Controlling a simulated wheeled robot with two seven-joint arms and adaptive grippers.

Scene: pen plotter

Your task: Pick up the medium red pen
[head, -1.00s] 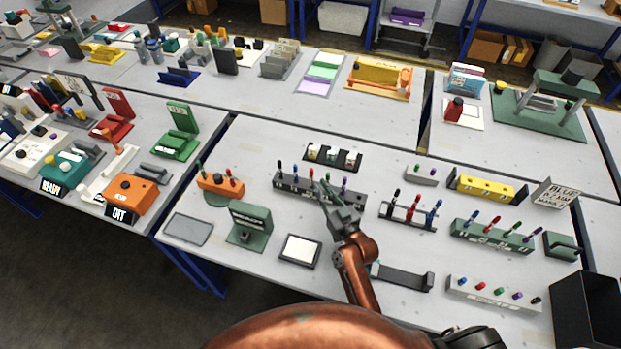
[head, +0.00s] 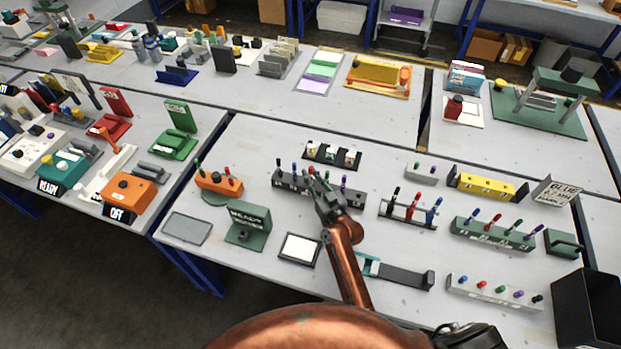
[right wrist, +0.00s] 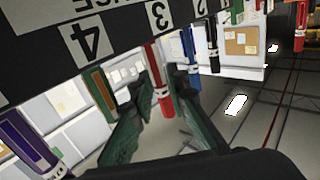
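A long dark rack (head: 285,180) on the middle table holds a row of upright pens. One of them is a red pen (head: 312,171), right at the tip of my right gripper (head: 318,183). In the right wrist view, this red pen (right wrist: 158,80) hangs from the numbered dark rack (right wrist: 125,32) beside the 3 label. It stands between the two dark green fingers of my right gripper (right wrist: 155,105), which are spread with visible space around it. Its size class cannot be read. My left gripper is not in view.
In the right wrist view, a blue pen (right wrist: 190,60) and a black pen (right wrist: 212,45) stand close to the right finger. A green-and-orange pen (right wrist: 100,92) is near the left finger. A small stand (head: 408,215) with black, red and blue pens is to the right.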

